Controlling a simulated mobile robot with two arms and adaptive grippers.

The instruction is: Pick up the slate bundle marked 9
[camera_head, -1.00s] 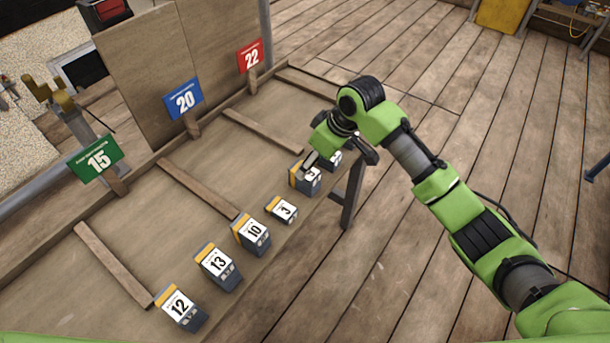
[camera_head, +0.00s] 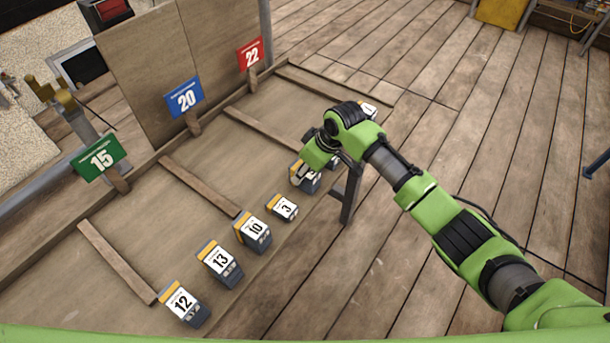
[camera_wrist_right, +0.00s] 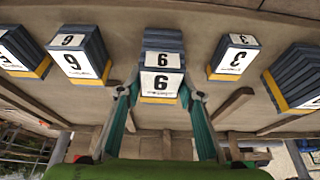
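The slate bundle marked 9 (camera_wrist_right: 162,62) is in the middle of the right wrist view. Its label reads like a 6 there, but the orange stripe at its lower edge shows the view is upside down. In the head view the bundle (camera_head: 312,186) stands in the row beyond the 3, partly covered by my gripper. My right gripper (camera_wrist_right: 162,98) is open, with one teal finger on each side of the bundle's near end. The fingers look apart from it, though contact is hard to judge. My left gripper is not in view.
Bundles 3 (camera_head: 284,208), 10 (camera_head: 253,232), 13 (camera_head: 220,264) and 12 (camera_head: 184,304) stand along the board. Another bundle (camera_wrist_right: 80,55), reading 6 when turned upright, is beside the 9. Wooden battens (camera_head: 200,186) cross the board. Signs 15 (camera_head: 99,158), 20 and 22 stand behind.

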